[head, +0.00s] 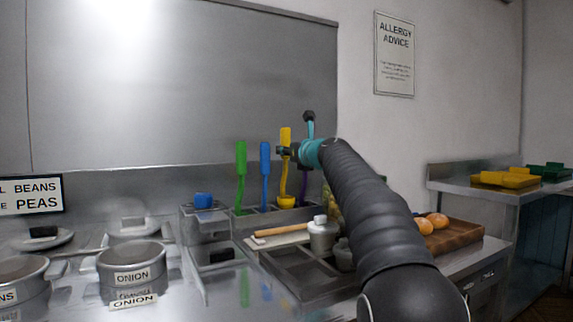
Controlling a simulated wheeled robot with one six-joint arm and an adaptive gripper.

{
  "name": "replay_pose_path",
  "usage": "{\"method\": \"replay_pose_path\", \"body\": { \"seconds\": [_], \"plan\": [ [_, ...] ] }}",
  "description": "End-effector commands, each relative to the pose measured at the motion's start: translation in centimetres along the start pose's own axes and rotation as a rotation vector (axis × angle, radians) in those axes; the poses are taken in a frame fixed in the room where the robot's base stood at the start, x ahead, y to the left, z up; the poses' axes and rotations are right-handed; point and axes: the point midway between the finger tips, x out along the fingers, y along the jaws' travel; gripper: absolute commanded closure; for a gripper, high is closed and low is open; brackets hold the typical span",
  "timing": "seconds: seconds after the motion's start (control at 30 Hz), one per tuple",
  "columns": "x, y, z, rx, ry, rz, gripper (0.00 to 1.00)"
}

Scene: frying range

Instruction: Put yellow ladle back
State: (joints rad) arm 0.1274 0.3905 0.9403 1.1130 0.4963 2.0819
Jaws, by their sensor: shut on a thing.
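The yellow ladle (285,172) stands upright in the head view, its handle up and its yellow bowl low at the back of the counter. My gripper (284,151) is shut on its handle. The ladle's bowl is level with the holder (222,222), in line with the green utensil (241,170) and the blue utensil (265,165). I cannot tell whether the bowl rests in a compartment or hangs just above it. A purple utensil (303,187) is partly hidden behind my arm to the right.
Pots labelled onion (132,258) stand at the left. A wooden-handled tool (282,230) and a lidded grey container (322,236) are in front of the holder. A wooden tray (460,236) with round orange-brown items is at the right. The steel wall is close behind.

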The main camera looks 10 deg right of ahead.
Motion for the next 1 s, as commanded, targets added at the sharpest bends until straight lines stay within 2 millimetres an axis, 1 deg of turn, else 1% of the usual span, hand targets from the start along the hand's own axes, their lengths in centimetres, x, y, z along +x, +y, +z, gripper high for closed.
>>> {"method": "replay_pose_path", "body": {
  "seconds": [0.13,0.2,0.23,0.33,0.67,0.7,0.77,0.8,1.0],
  "plan": [
    [0.0,0.1,-1.8,0.003,0.004,0.0,1.0],
    [0.0,0.1,-3.1,0.002,0.002,0.0,1.0],
    [-0.1,0.1,-3.4,0.002,0.002,0.0,1.0],
    [-0.1,0.1,-3.7,0.001,0.0,0.0,1.0],
    [-0.1,0.0,-3.8,0.001,0.001,0.0,1.0],
    [-0.1,0.0,-3.8,0.001,0.001,0.0,0.67],
    [-0.1,0.0,-3.8,0.001,0.001,0.0,0.52],
    [-0.1,0.0,-3.8,0.001,0.001,0.0,0.47],
    [0.0,0.0,-3.8,0.001,0.001,0.0,0.47]
  ]
}}
